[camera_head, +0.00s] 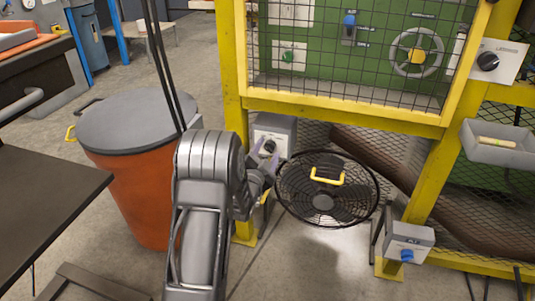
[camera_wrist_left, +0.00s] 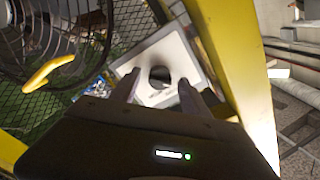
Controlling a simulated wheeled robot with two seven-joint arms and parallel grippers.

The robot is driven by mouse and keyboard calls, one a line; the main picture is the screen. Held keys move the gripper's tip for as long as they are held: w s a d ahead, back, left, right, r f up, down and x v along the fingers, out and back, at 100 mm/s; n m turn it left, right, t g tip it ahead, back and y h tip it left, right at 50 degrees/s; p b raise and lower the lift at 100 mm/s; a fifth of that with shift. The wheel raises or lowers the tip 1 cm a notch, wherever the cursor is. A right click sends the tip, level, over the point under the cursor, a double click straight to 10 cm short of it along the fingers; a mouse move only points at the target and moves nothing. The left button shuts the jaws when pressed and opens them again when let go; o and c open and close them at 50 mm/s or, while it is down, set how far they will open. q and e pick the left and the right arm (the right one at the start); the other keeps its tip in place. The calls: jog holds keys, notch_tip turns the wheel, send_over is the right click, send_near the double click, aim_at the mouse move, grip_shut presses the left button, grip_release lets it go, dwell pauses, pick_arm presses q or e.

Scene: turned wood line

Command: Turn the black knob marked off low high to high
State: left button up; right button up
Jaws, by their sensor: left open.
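My left gripper (camera_head: 265,163) is open in front of this knob. In the left wrist view its fingertips (camera_wrist_left: 158,93) are spread to either side of the knob's lower part; I cannot tell whether they touch it. The knob's markings and pointer are not readable. A second black knob (camera_head: 488,62) is on a white plate at the upper right.
A black fan (camera_head: 325,190) with a yellow handle stands right beside my left gripper. Yellow posts (camera_head: 233,60) frame the machine. A red bin (camera_head: 135,195) with a grey lid stands at left. A blue-knobbed grey box (camera_head: 412,243) is at lower right.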

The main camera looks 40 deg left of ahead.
pick_arm(q)
jog(key=shift+w, duration=0.2)
jog(key=shift+c, duration=0.2)
grip_shut()
dwell(0.4)
